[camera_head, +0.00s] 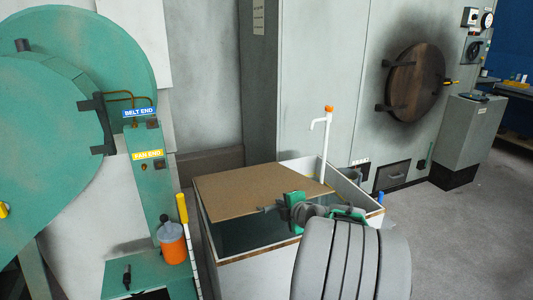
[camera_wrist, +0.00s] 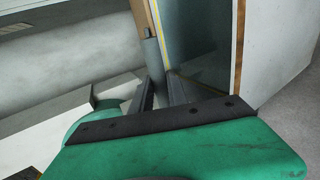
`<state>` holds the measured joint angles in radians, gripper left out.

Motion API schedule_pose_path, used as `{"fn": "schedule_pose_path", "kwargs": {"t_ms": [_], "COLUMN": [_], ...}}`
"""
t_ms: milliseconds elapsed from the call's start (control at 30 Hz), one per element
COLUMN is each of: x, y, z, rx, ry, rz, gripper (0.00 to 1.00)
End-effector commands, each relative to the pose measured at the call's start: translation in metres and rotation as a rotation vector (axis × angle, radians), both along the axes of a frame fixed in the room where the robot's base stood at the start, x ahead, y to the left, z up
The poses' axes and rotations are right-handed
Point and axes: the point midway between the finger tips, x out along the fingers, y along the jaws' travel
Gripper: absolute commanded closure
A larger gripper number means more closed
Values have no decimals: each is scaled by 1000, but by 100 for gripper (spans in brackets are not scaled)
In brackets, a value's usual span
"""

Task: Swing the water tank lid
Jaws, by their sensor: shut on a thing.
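The water tank (camera_head: 253,258) is a white-walled box in the middle of the head view, with dark water inside. Its lid, a flat brown board (camera_head: 255,186), covers the back left part, and the front of the tank is uncovered. My gripper (camera_head: 268,209) is at the lid's front edge and is shut on a small grey handle there. In the wrist view, my two dark fingers (camera_wrist: 160,88) meet the grey handle (camera_wrist: 152,52), with the lid's brown edge (camera_wrist: 139,14) beside it. The fingertips' exact contact is partly hidden.
A white pipe with an orange cap (camera_head: 327,140) stands at the tank's back right. A green machine (camera_head: 85,100) and an orange container (camera_head: 172,243) stand to the left. A round door (camera_head: 413,85) is on the far wall. Grey floor (camera_head: 450,230) is clear at right.

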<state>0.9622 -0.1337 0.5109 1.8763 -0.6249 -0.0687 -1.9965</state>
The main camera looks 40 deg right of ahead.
Motion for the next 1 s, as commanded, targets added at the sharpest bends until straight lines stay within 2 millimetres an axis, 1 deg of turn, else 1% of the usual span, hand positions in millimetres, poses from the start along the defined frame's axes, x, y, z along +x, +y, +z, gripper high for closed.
{"fn": "schedule_pose_path", "kwargs": {"t_ms": [33,300,333,367,467,1000], "x": [3,15,17,16,18,45], "y": [-4,-5,-5,-5,-5,-9], "z": [13,41,44,41,44,96], "rx": [-13,-12,-12,-10,-10,-7], "ry": [-9,-10,-10,-10,-10,-9], "rz": [-4,-1,-1,-1,1,5], "gripper": [100,100,100,100,100,100]}}
